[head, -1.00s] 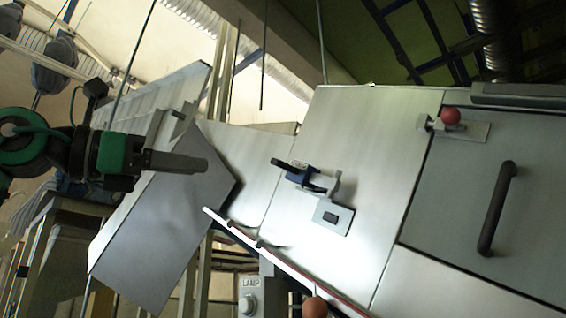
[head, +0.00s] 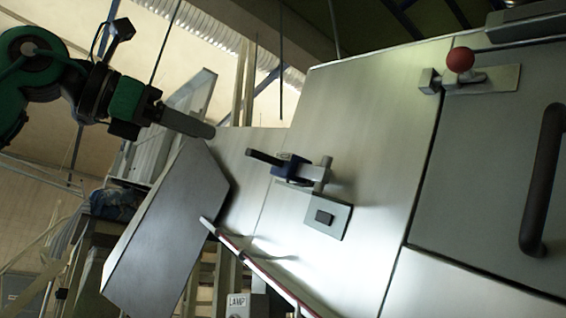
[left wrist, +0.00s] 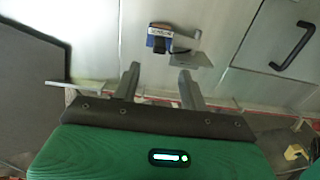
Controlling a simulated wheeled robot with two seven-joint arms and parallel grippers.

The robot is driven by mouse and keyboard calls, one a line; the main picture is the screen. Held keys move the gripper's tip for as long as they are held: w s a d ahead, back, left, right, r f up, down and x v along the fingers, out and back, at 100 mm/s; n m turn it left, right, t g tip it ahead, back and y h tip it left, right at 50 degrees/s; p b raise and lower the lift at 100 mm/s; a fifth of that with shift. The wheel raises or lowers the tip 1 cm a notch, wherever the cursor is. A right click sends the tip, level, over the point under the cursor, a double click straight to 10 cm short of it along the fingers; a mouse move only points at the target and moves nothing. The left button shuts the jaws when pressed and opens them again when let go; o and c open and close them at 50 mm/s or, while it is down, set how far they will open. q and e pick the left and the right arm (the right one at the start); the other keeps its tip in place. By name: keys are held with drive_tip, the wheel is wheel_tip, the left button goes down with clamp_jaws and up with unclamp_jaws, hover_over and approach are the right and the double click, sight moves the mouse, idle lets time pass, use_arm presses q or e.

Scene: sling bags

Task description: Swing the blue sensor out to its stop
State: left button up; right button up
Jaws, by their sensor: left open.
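The blue sensor (head: 288,170) is a small block with a dark bar on a grey bracket, mounted on the pale metal front of the cabinet (head: 345,130). My right gripper is out of view.
A grey panel (head: 165,230) stands out at the left below my left gripper. A red-edged ledge (head: 262,268) runs below the sensor. A red-knobbed latch (head: 460,60) and a dark handle (head: 541,180) are at the right. A lamp box (head: 240,305) is below.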

sight(249, 150)
use_arm(q)
drive_tip(key=p+x, duration=0.5)
drive_tip(key=x, duration=0.6)
drive_tip(key=shift+d+r, duration=0.1)
drive_tip(key=shift+r, duration=0.1)
drive_tip(key=shift+w+d+f+p, duration=0.1)
drive_tip(key=shift+w+d+p, duration=0.25)
drive_tip(key=shift+d, duration=0.05)
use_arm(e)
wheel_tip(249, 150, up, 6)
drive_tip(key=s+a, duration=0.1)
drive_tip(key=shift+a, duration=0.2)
use_arm(q)
drive_tip(key=shift+d, duration=0.1)
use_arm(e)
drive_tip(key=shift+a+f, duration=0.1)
use_arm(q)
drive_tip(key=shift+c, duration=0.2)
clamp_jaws()
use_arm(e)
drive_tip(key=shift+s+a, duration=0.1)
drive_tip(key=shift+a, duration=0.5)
